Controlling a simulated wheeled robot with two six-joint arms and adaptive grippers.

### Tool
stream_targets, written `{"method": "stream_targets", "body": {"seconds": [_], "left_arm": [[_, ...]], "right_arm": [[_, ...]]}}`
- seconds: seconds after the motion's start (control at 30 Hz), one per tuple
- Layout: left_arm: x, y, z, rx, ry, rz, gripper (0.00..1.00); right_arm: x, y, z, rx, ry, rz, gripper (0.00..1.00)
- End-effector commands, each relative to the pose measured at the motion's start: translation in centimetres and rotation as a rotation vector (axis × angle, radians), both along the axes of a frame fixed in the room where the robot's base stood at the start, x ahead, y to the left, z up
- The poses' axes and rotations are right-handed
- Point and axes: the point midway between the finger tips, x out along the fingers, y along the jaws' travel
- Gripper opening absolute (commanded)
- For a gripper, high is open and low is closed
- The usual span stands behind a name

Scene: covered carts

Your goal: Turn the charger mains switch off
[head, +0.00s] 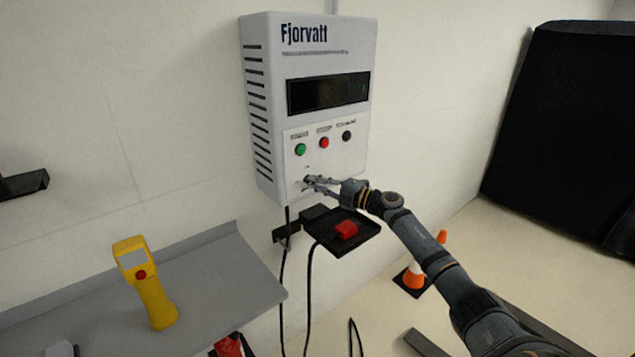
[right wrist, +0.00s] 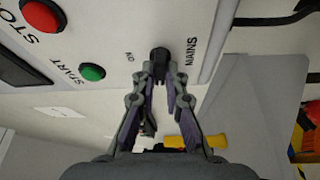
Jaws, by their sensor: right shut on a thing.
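The charger (head: 310,60) is a pale grey wall box marked "Fjorvatt" with a dark display. Below the display are a green, a red and a black button. The mains switch (right wrist: 160,55) is a small black knob beside the printed word MAINS, low on the charger's front. My right gripper (head: 316,184) reaches in from the right at the switch. In the right wrist view its fingertips (right wrist: 160,72) are closed on the knob from both sides and partly cover it. My left gripper is not in view.
A black tray (head: 365,238) with a red block (head: 346,229) sits just below the charger. A yellow handheld device (head: 150,290) stands on the grey shelf (head: 215,275) at left. Dark cables hang below the charger. Orange cones (head: 414,275) and a black-covered cart (head: 565,130) are at right.

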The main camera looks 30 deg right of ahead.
Motion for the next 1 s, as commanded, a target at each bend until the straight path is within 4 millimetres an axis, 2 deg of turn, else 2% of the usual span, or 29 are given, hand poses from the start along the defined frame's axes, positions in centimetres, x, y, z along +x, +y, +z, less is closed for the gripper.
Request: {"method": "stream_targets", "body": {"seconds": [0.3,0.87,0.9,1.0], "left_arm": [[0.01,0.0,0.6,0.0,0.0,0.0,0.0],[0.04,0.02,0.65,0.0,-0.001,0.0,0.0],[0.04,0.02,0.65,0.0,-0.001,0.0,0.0],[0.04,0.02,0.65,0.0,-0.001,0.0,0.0]], "right_arm": [[-0.03,0.01,-0.01,-0.115,-0.007,0.0,0.0],[-0.03,0.03,-0.09,-0.14,-0.01,0.001,0.0],[-0.03,0.03,-0.09,-0.14,-0.01,0.001,0.17],[-0.02,0.03,-0.06,-0.139,-0.009,0.001,0.3]]}}
